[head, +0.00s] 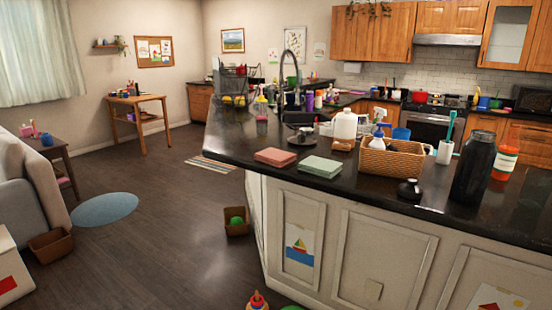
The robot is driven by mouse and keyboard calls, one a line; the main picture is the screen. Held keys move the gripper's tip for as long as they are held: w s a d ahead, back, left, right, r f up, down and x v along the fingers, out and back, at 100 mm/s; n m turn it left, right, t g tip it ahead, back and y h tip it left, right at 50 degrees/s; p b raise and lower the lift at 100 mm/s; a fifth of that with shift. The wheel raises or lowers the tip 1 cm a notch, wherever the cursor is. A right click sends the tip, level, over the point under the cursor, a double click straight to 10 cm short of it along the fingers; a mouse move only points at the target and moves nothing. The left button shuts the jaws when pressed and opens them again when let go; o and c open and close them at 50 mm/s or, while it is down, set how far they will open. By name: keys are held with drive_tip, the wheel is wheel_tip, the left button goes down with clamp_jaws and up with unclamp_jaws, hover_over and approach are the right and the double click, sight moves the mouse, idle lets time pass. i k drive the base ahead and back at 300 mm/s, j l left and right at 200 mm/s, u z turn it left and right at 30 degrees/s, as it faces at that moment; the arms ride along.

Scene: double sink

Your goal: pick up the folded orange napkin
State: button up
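A folded orange napkin (275,156), a muted salmon shade in this light, lies flat on the black countertop (235,155) near its front left edge in the head view. A folded green cloth (321,167) lies just to its right and slightly closer to the front edge. A small gap seems to separate the two. Nothing covers the orange napkin. My gripper is not in view.
Behind the napkin are a dark dish (301,137) and a white jug (346,124). To the right stand a wicker basket (393,160), a black bottle (473,168) and an orange-white container (504,162). The floor (170,225) left of the counter is largely clear; a small bin (237,228) stands there.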

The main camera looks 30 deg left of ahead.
sight(274, 157)
drive_tip(key=j+u, duration=0.2)
drive_tip(key=u, duration=2)
drive_tip(key=i, duration=4.55)
drive_tip(key=i+z, duration=0.2)
drive_tip(key=z, duration=0.3)
drive_tip(key=i+z, duration=0.2)
drive_tip(key=z, duration=0.3)
drive_tip(key=i+j+z, duration=0.15)
drive_tip(key=z, duration=0.3)
drive_tip(key=i+j+z, duration=0.15)
drive_tip(key=z, duration=0.35)
drive_tip(key=j+z, duration=0.1)
drive_tip(key=z, duration=2.6)
